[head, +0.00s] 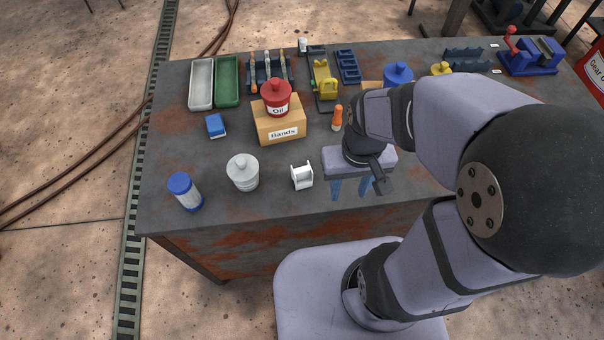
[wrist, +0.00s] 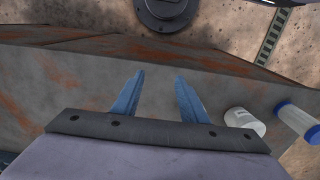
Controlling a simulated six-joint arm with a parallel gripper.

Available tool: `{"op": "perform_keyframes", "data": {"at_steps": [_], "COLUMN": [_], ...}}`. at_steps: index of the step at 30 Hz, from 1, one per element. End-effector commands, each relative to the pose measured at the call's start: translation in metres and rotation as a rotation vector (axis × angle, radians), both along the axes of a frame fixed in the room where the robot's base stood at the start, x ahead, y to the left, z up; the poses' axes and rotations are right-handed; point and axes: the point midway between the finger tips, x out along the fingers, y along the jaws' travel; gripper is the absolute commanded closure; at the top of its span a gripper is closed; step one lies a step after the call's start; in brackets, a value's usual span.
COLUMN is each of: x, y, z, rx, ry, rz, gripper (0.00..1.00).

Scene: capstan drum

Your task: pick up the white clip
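The white clip (head: 302,176) looks like a small white bracket standing near the table's front edge in the head view. It is apart from other things. My gripper (head: 349,191) is to the right of it, over the front part of the table, with its blue fingers pointing down. In the wrist view my gripper (wrist: 159,77) has its two fingers spread, with nothing between them. I cannot make out the clip in the wrist view.
A white lidded jar (head: 242,172) stands left of the clip, with a blue-capped jar (head: 185,191) farther left. Behind are a Bands box (head: 280,128) bearing a red Oil can (head: 276,98), and an orange bottle (head: 337,118). The table's front edge (head: 250,224) is close.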

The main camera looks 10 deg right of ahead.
Motion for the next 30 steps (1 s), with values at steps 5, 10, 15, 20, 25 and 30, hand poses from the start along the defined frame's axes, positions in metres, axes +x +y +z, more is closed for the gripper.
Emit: {"op": "perform_keyframes", "data": {"at_steps": [5, 10, 15, 20, 25, 30], "x": [0.0, 0.0, 0.01, 0.04, 0.081, 0.116], "y": [0.0, 0.0, 0.004, 0.017, 0.04, 0.063], "z": [0.0, 0.0, 0.002, 0.003, 0.002, -0.004], "rx": [0.0, 0.0, 0.003, 0.012, 0.029, 0.047], "ry": [0.0, 0.0, -0.025, -0.105, -0.233, -0.361], "rz": [0.0, 0.0, 0.011, 0.038, 0.077, 0.102], "gripper": [0.43, 0.43, 0.43, 0.43, 0.43, 0.43]}}
